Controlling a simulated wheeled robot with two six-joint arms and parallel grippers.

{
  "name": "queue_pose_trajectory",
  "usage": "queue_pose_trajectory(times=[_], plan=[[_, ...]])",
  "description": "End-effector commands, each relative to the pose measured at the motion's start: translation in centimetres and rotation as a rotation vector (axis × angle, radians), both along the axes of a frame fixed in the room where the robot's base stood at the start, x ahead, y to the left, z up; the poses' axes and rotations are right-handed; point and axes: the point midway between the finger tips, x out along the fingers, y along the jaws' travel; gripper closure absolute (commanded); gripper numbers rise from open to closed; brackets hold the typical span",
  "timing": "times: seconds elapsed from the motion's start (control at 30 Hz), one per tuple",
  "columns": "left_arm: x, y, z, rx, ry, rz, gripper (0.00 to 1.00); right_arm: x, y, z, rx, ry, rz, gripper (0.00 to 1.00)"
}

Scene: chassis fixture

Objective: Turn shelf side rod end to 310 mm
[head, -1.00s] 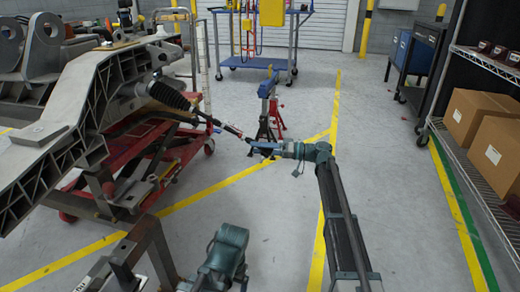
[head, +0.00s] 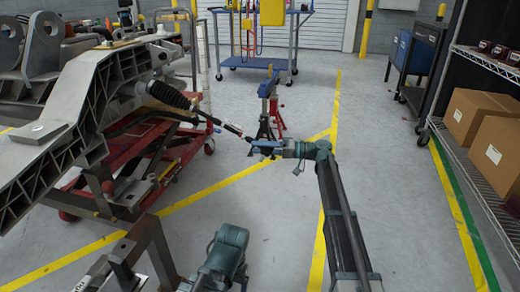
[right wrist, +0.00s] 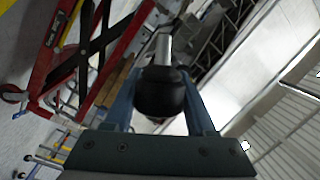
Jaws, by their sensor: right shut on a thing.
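The side rod (head: 232,129) runs out from a black ribbed bellows (head: 168,95) on the grey metal chassis part (head: 90,90) and slopes down to the right. My right gripper (head: 257,146) is at the rod's outer end. In the right wrist view, a dark rounded rod end (right wrist: 160,92) sits between the two blue-grey fingers of my right gripper (right wrist: 160,105), with the silver rod (right wrist: 164,48) beyond it. The gripper is shut on this end. In the head view the gripper partly hides the end. No length reading can be made out. My left gripper is not visible.
A red lift cart (head: 130,160) stands under the chassis part. A blue-topped stand (head: 268,85) and a red jack stand (head: 277,118) are behind my right gripper. A shelf with cardboard boxes (head: 470,115) is at the right. The floor between is clear.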

Motion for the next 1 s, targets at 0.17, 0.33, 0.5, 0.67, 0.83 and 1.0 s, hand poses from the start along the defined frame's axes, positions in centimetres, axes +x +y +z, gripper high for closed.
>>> queue_pose_trajectory(times=[0.17,0.33,0.5,0.67,0.83,1.0], plan=[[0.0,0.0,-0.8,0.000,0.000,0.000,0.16,0.3,-0.1,-0.3,0.035,0.120,0.053,1.00],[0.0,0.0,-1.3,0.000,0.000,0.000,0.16,0.2,-0.1,-0.3,0.067,0.225,0.102,1.00],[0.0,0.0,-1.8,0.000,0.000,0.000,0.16,0.1,-0.1,-0.3,0.093,0.308,0.143,1.00],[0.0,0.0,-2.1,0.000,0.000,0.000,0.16,0.0,-0.1,-0.2,0.110,0.362,0.169,1.00],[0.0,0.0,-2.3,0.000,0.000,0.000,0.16,-0.1,-0.1,-0.2,0.119,0.392,0.183,1.00],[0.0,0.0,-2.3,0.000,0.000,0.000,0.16,-0.1,-0.1,-0.1,0.121,0.402,0.188,1.00]])
